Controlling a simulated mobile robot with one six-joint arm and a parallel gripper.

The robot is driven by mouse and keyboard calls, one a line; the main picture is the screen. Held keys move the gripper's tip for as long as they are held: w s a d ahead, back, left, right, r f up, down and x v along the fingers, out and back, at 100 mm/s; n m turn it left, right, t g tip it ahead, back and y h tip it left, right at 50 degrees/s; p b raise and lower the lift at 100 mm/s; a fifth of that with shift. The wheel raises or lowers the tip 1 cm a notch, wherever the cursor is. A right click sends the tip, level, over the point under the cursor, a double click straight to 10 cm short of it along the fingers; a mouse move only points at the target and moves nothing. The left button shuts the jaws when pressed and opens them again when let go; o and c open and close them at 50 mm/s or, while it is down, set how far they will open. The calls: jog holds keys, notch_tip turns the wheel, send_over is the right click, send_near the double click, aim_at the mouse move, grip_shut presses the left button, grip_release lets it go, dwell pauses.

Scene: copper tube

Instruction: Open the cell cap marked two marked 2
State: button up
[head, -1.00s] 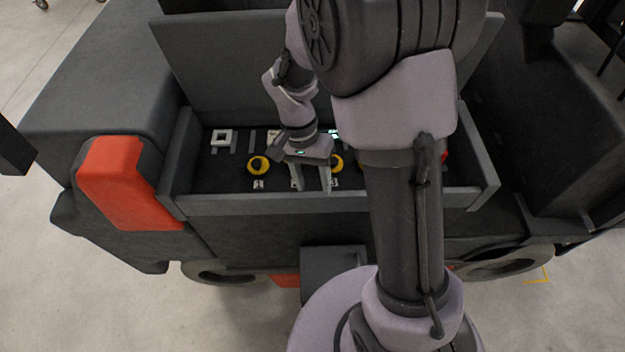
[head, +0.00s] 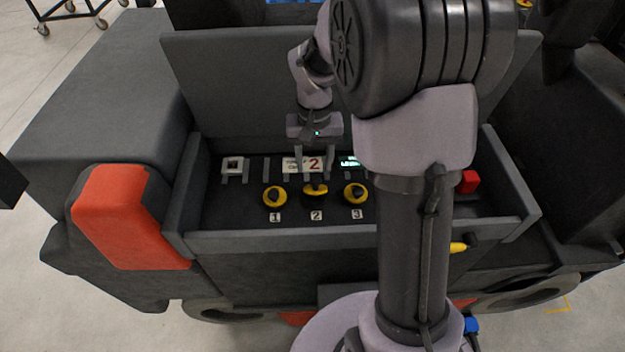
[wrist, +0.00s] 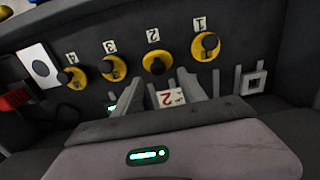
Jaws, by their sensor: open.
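Cell cap 2 (head: 317,189) is a yellow cap with a black knob, behind the white label 2 (head: 316,216). In the head view it looks tipped up, unlike its neighbours, with a dark patch in front of it that looks like an opening. It also shows in the wrist view (wrist: 146,56), beyond the fingertips. My gripper (head: 316,177) is open and empty, above and behind cap 2; its fingers (wrist: 160,76) are apart from the cap. A white card with a red 2 (head: 314,164) shows between the fingers.
Cap 1 (head: 275,197) and cap 3 (head: 355,196) lie flat on either side. Cap 4 (wrist: 72,77) shows in the wrist view. A grey front wall (head: 280,241) and a raised back panel (head: 230,85) bound the tray. A red block (head: 468,182) stands at the right.

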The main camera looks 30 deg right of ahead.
aim_at(315, 179)
jog(key=f, duration=0.4)
jog(key=shift+s+d+f+b, duration=0.2)
jog(key=shift+s+b, duration=0.1)
jog(key=shift+b, duration=0.1)
jog(key=shift+w+a+f, duration=0.1)
jog(key=shift+w+f, duration=0.05)
jog(key=shift+f, duration=0.15)
jog(key=shift+r, duration=0.1)
grip_shut()
